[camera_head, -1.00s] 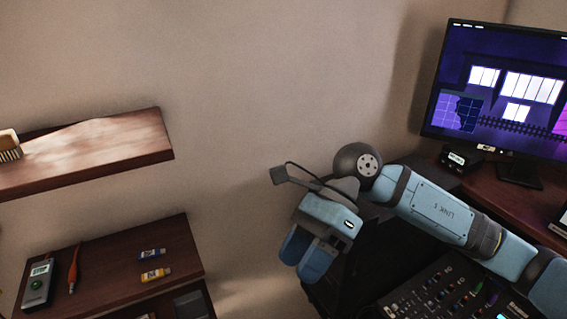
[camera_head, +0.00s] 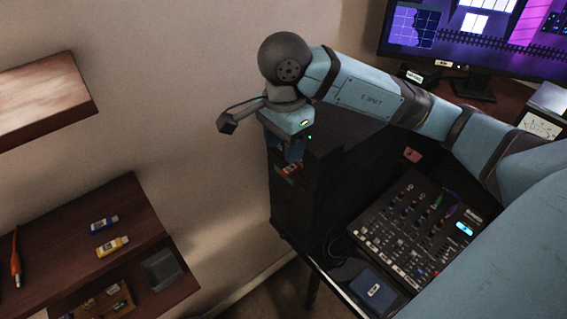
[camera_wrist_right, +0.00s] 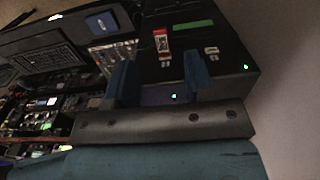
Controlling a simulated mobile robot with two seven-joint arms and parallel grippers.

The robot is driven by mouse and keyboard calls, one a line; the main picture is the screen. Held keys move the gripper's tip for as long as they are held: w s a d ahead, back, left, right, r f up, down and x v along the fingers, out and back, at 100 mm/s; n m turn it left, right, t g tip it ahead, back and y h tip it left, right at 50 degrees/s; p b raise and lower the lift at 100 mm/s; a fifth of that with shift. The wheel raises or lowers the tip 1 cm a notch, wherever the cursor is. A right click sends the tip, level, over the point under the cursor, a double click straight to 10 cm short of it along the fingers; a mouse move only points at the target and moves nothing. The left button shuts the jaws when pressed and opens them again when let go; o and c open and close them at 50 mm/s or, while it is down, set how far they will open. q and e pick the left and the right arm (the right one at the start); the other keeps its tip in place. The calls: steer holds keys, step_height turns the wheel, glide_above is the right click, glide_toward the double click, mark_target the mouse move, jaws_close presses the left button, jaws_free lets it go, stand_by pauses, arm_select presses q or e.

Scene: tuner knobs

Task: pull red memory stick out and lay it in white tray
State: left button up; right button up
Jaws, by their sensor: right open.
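The red memory stick (camera_head: 291,169) sticks out of the front face of a black computer case (camera_head: 300,208), close under my right gripper. In the right wrist view the red stick (camera_wrist_right: 161,41), with a white label, lies beyond my right gripper (camera_wrist_right: 161,76), between the lines of its two blue fingers. My right gripper (camera_head: 289,151) is open, and nothing shows between the fingers; they appear apart from the stick. I cannot make out a white tray in either view. My left gripper is not in view.
A blue stick (camera_head: 104,223) and a yellow stick (camera_head: 112,246) lie on the wooden shelf at left. A grey container (camera_head: 162,270) stands lower. A mixer (camera_head: 415,230) is right of the case, with a monitor (camera_head: 470,35) behind. A green piece (camera_wrist_right: 193,25) shows beside the red stick.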

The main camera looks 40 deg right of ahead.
mark_target(284, 172)
steer(key=shift+f+p, duration=0.3)
steer(key=shift+f, duration=2.9)
jaws_close()
